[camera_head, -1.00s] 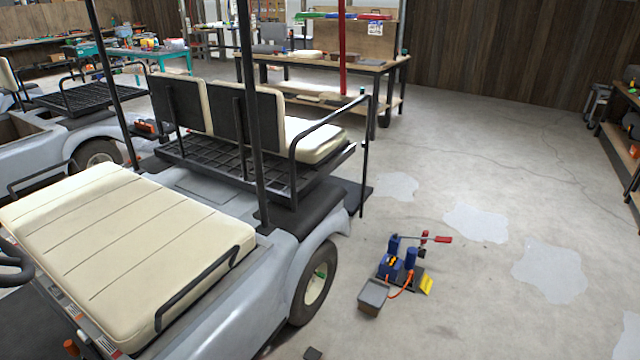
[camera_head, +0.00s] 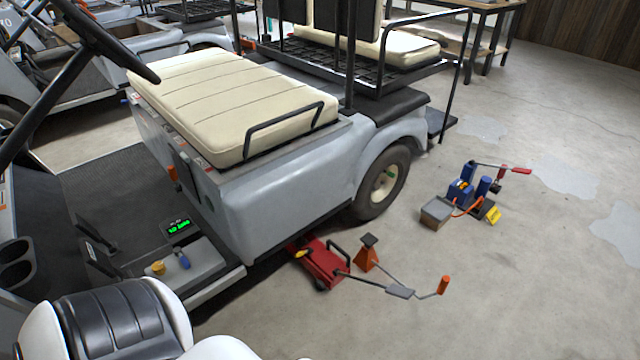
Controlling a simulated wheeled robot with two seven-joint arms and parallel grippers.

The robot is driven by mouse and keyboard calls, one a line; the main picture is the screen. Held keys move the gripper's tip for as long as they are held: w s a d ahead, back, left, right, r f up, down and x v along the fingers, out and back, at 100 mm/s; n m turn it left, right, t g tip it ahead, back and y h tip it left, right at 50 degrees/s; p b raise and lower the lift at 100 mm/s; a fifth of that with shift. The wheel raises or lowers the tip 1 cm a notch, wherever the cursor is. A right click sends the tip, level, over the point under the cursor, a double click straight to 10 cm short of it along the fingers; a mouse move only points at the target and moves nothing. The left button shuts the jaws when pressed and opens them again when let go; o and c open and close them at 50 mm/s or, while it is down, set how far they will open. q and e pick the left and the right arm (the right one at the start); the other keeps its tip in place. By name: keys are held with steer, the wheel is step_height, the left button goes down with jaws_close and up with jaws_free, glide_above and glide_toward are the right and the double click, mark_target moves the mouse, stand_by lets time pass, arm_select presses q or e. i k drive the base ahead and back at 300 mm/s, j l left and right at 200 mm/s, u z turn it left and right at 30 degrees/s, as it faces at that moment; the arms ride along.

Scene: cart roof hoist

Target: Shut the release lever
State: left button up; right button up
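No part that I can name for sure as the release lever stands out. A red floor jack (camera_head: 322,264) sits on the floor beside the cart (camera_head: 287,204). A grey bar runs from it to a pedal-like plate, and a crank with an orange grip (camera_head: 443,285) lies at the end. Farther right, a blue hydraulic unit (camera_head: 461,191) stands on the floor with a red-handled lever (camera_head: 515,170) reaching right. Both are too small to tell lever positions. Neither of my grippers shows in this view.
An orange jack stand (camera_head: 367,253) stands by the red jack. A grey box (camera_head: 437,212) and a yellow tag (camera_head: 493,214) are at the blue unit. The cart blocks the left side. Floor in the lower right is clear.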

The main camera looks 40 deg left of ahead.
mark_target(303, 253)
steer(key=i+j+u, duration=0.25)
steer(key=j+u, duration=0.2)
steer(key=i+j+u, duration=0.65)
steer(key=u, duration=0.25)
steer(key=i+z, duration=0.1)
steer(key=z, duration=1.1)
